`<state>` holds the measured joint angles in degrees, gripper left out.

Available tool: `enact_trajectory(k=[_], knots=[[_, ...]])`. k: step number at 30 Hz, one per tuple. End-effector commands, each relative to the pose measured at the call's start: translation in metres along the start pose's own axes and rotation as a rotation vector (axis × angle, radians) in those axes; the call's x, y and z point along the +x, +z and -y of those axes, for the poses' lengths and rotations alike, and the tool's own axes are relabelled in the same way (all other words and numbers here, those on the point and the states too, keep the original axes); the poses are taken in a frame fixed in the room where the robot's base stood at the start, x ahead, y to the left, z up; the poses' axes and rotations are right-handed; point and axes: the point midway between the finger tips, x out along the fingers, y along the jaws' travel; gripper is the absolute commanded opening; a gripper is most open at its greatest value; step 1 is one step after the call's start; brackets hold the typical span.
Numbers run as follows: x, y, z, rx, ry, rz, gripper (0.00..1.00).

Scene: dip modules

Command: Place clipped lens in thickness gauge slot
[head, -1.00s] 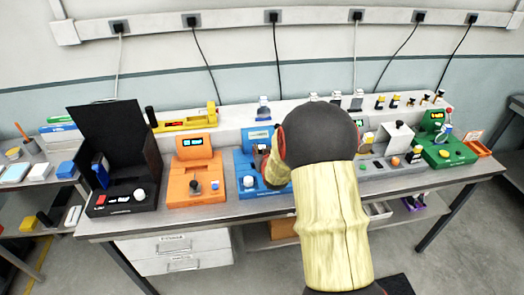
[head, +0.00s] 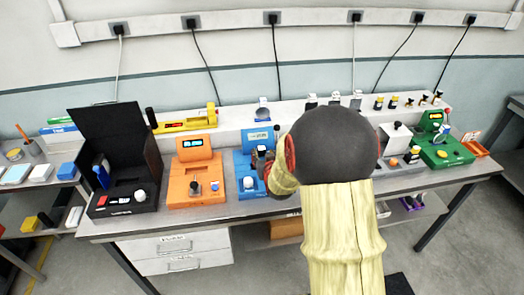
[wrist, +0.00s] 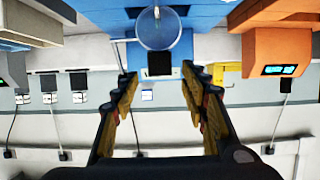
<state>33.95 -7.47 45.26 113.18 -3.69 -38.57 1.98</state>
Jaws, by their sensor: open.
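The blue device (head: 244,166) with a small display stands on the bench; I take it for the thickness gauge, though its slot cannot be made out. In the wrist view, which looks upside down, a clear round lens (wrist: 158,30) sits against the blue body (wrist: 205,14) at the top. A small pale piece shows at the lens; I cannot tell whether it is the clip. My gripper (wrist: 160,76) is open, its two fingers spread apart with nothing between them, the lens beyond the tips. In the head view my gripper (head: 263,158) is over the blue device, partly hidden by my arm.
An orange device (head: 195,172) stands close on the left, with a black open-lidded box (head: 120,165) beyond it. A white device (head: 398,138) and a green device (head: 440,145) are on the right. A raised back shelf (head: 232,118) carries small items.

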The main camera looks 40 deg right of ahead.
Motion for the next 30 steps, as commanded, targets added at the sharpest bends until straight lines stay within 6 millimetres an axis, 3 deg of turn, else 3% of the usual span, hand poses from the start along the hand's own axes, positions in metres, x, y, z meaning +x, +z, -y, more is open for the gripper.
enact_trajectory(k=[6, 14, 17, 20, 23, 26, 30], knots=[[-0.040, -0.001, 0.000, 0.000, 0.001, 0.000, 0.44], [-0.061, -0.001, 0.001, -0.001, -0.001, 0.002, 0.44], [-0.069, -0.008, 0.013, -0.011, -0.019, 0.020, 0.44], [-0.087, -0.022, 0.041, -0.035, -0.058, 0.074, 0.44], [-0.122, -0.037, 0.080, -0.075, -0.117, 0.158, 0.44], [-0.172, -0.045, 0.115, -0.122, -0.179, 0.255, 0.44], [-0.254, -0.043, 0.150, -0.197, -0.265, 0.392, 0.44]])
